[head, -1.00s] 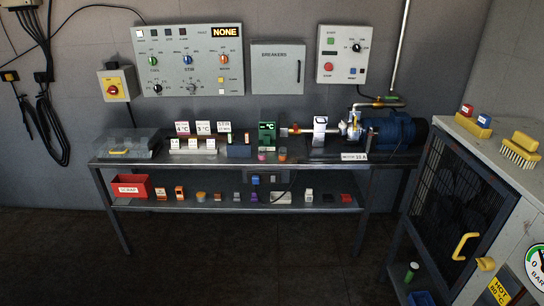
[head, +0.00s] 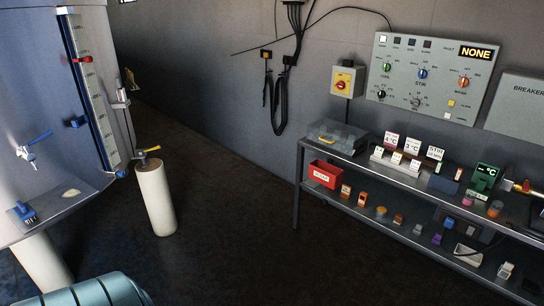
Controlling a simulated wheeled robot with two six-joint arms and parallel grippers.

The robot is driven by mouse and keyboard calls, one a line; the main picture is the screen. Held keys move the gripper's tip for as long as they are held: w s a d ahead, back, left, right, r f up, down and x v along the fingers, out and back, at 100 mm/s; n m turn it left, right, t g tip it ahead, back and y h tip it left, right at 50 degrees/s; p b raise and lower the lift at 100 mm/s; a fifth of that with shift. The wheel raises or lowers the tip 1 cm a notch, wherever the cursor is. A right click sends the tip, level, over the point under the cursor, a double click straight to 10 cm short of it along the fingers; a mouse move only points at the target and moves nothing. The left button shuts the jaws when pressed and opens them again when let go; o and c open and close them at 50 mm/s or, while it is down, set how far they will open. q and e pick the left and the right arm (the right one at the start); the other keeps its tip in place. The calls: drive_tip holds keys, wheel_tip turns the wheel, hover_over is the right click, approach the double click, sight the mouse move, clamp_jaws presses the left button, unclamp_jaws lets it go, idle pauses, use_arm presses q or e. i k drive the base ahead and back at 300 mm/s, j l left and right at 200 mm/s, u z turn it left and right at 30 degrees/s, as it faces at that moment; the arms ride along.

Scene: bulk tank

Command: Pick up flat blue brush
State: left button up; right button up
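A small blue brush (head: 26,212) with dark bristles lies at the far left of the head view, on the grey ledge (head: 75,203) at the foot of the large tank (head: 28,90). It is small in the picture, and I cannot tell how flat it is. Neither of my grippers shows in the view.
A cream patch (head: 71,193) lies on the ledge. A blue-handled tap (head: 33,147) is above it, and a white post (head: 155,195) stands to its right. A teal rounded object (head: 95,292) fills the bottom left. A bench (head: 345,157) stands right; dark floor between is clear.

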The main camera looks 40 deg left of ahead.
sight(25, 212)
drive_tip(key=u, duration=3.05)
